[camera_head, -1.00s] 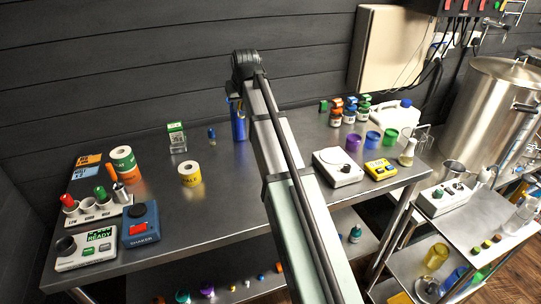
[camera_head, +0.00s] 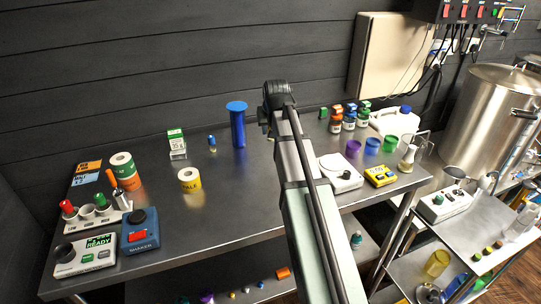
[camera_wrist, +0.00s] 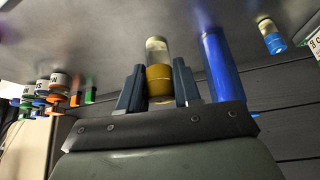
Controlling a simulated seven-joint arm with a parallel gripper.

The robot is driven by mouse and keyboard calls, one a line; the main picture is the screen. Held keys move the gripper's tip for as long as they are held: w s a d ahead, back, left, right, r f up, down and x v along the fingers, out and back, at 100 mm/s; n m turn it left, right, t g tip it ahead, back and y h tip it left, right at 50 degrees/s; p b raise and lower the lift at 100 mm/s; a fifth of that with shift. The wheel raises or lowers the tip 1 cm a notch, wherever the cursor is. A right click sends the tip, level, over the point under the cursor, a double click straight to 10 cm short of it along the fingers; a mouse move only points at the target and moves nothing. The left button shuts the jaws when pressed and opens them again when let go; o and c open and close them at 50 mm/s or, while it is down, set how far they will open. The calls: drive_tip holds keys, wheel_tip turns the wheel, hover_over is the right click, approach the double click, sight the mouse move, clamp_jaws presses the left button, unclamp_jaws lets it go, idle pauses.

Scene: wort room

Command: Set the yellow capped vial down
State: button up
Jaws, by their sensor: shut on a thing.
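The yellow capped vial (camera_wrist: 158,74) shows in the wrist view, with a yellow part between my fingers and a clear, greyish end pointing away toward the steel bench. My gripper (camera_wrist: 158,88) is shut on it, with one dark finger on each side. Whether the vial's far end touches the bench top (camera_head: 255,190) I cannot tell. In the head view my arm's end hides the vial and most of the gripper, just right of a tall blue cylinder (camera_head: 238,128).
The blue cylinder (camera_wrist: 220,65) stands close beside my gripper, and a small blue vial (camera_wrist: 271,38) is farther off. Several brown bottles (camera_head: 349,118), coloured cups (camera_head: 371,146) and a white scale (camera_head: 340,172) stand to the right.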

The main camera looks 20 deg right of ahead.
drive_tip(key=shift+f, duration=4.5)
drive_tip(key=shift+f, duration=0.15)
drive_tip(key=o, duration=1)
drive_tip(key=shift+o, duration=0.2)
drive_tip(key=v, duration=1.2)
